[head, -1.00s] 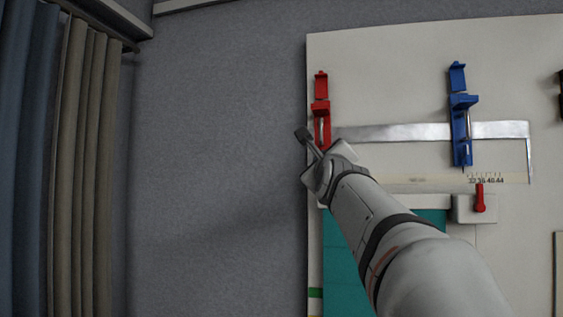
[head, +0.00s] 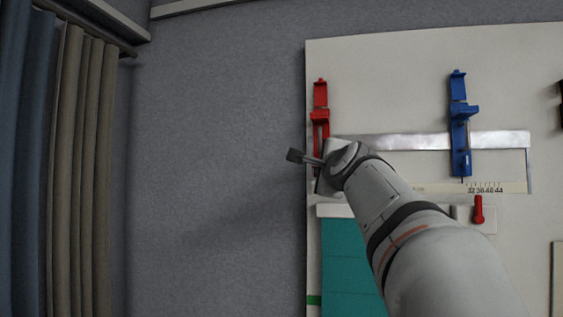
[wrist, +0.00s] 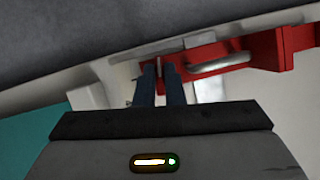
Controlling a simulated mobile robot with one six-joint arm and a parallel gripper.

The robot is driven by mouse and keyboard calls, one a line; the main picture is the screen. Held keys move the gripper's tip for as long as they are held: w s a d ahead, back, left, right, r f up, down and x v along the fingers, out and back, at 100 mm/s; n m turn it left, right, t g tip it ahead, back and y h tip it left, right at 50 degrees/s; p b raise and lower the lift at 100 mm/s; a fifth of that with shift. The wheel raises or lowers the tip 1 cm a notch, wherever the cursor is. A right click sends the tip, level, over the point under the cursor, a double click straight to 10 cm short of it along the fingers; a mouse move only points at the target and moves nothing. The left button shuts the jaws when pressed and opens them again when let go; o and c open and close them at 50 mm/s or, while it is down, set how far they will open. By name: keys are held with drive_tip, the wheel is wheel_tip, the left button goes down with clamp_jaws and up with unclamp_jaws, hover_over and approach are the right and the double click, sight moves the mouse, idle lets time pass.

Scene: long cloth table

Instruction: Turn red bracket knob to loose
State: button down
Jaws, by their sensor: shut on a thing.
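The red bracket (head: 320,118) is at the left edge of the pale board, clamped over the left end of the metal bar. Its lower end is hidden behind my wrist in the head view. In the wrist view the red bracket (wrist: 262,54) reaches in from the right, with a shiny metal rod along it. My gripper (wrist: 160,70) has its two dark fingers close together at the bracket's lower end, shut on the bracket's knob. The knob is almost wholly hidden between the fingers. How far it is turned cannot be told.
A blue bracket (head: 460,125) sits further right on the metal bar (head: 400,141). A red lever (head: 478,209) on a pale block is below it. A teal panel (head: 345,265) lies at the lower left of the board (head: 400,70). The grey floor left of the board is clear.

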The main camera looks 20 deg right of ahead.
drive_tip(key=shift+r+n+g+p, duration=0.15)
drive_tip(key=shift+n+g+p, duration=0.25)
drive_tip(key=shift+n, duration=0.5)
drive_tip(key=c, duration=1.5)
unclamp_jaws()
drive_tip(key=b+v, duration=0.2)
drive_tip(key=v, duration=0.5)
drive_tip(key=shift+s, duration=0.45)
